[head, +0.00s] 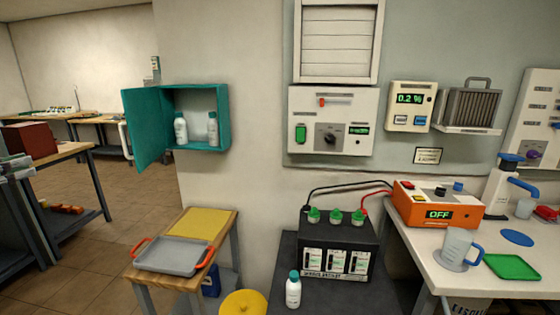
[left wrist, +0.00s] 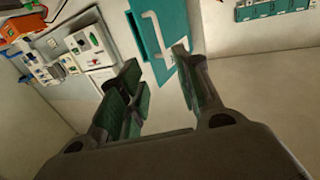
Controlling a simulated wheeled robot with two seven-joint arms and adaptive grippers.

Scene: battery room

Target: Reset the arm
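My left gripper (left wrist: 157,62) is open in the left wrist view, its two dark fingers well apart with nothing between them. Part of it seems to show at the left edge of the head view (head: 14,168). Beyond the fingertips is the teal cabinet (head: 228,118), apart from them; its door (head: 145,125) with a pale handle (left wrist: 157,35) stands open. Two white bottles (head: 181,130) (head: 213,130) stand upright inside. My right gripper is in neither view.
A small table (head: 222,245) with a grey tray (head: 172,256) stands below the cabinet. A black battery (head: 338,245) and a white bottle (head: 293,291) are right of it. An orange charger (head: 436,207) reading OFF sits on the white bench (head: 405,250). Wooden tables stand at the left.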

